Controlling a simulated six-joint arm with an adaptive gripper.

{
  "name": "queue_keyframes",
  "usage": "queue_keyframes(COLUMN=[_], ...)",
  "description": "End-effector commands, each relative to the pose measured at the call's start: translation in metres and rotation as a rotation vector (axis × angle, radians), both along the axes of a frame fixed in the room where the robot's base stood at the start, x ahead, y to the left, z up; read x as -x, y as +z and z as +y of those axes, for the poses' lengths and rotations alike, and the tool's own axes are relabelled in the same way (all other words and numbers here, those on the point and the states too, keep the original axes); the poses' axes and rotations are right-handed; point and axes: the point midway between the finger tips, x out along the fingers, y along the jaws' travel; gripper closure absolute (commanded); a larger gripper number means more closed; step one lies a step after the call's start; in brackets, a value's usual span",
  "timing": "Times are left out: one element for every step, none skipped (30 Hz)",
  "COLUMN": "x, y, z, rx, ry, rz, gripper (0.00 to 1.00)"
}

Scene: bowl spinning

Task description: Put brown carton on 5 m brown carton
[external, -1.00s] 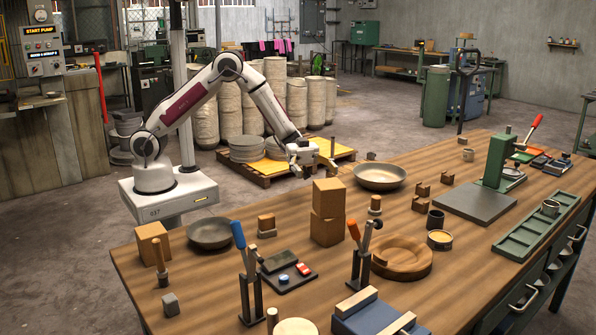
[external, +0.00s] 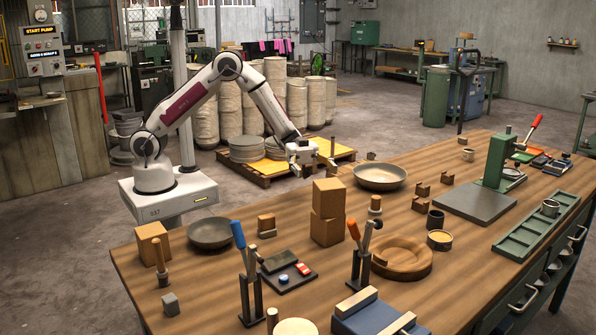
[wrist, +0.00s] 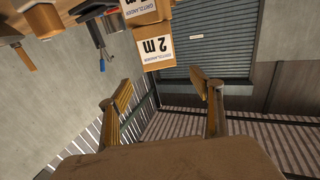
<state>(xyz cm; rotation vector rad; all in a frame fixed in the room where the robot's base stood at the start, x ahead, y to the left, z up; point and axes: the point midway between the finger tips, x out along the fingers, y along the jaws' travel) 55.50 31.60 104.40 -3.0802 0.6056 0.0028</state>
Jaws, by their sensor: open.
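Two brown cartons stand stacked on the table in the external view, the upper carton (external: 328,197) on the lower carton (external: 327,229). A third brown carton (external: 152,244) stands alone near the table's left edge. The wrist view shows a carton (wrist: 154,50) with an upside-down "2 m" label, and another labelled carton (wrist: 143,10) touching it at the top edge. No "5 m" label is readable. My gripper (external: 317,167) is open and empty, beyond the stack and above the table's far edge. Its two spread fingers show in the wrist view (wrist: 164,84), apart from the cartons.
A grey bowl (external: 210,233) lies between the single carton and the stack. A wider bowl (external: 380,177) sits right of my gripper. Upright handled tools (external: 250,285), a round wooden dish (external: 402,258) and a green press (external: 496,165) stand around the table.

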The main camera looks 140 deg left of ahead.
Motion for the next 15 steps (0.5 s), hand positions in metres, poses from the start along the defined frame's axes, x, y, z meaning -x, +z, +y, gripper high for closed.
queue_keyframes(x=[-0.002,-0.003,-0.005,-0.007,-0.010,-0.014,-0.017,-0.020,-0.024,-0.028,-0.031,-0.036,-0.039,-0.042,-0.046], y=[0.002,0.003,0.004,0.006,0.009,0.012,0.015,0.018,0.023,0.027,0.030,0.036,0.041,0.045,0.051], z=[-0.001,-0.001,-0.002,-0.002,-0.003,-0.004,-0.005,-0.005,-0.007,-0.008,-0.008,-0.010,-0.011,-0.013,-0.014], rx=[-0.006,-0.010,-0.018,-0.025,-0.034,-0.047,-0.058,-0.071,-0.089,-0.103,-0.116,-0.136,-0.150,-0.164,-0.183], ry=[0.003,0.007,0.014,0.020,0.027,0.040,0.049,0.062,0.079,0.093,0.108,0.129,0.145,0.162,0.184], rz=[0.001,0.003,0.006,0.009,0.011,0.016,0.020,0.025,0.032,0.038,0.043,0.052,0.058,0.065,0.075], gripper=[0.35,0.35,0.35,0.35,0.35,0.35,0.35,0.35,0.35,0.35,0.35,0.35,0.35,0.35,0.35])
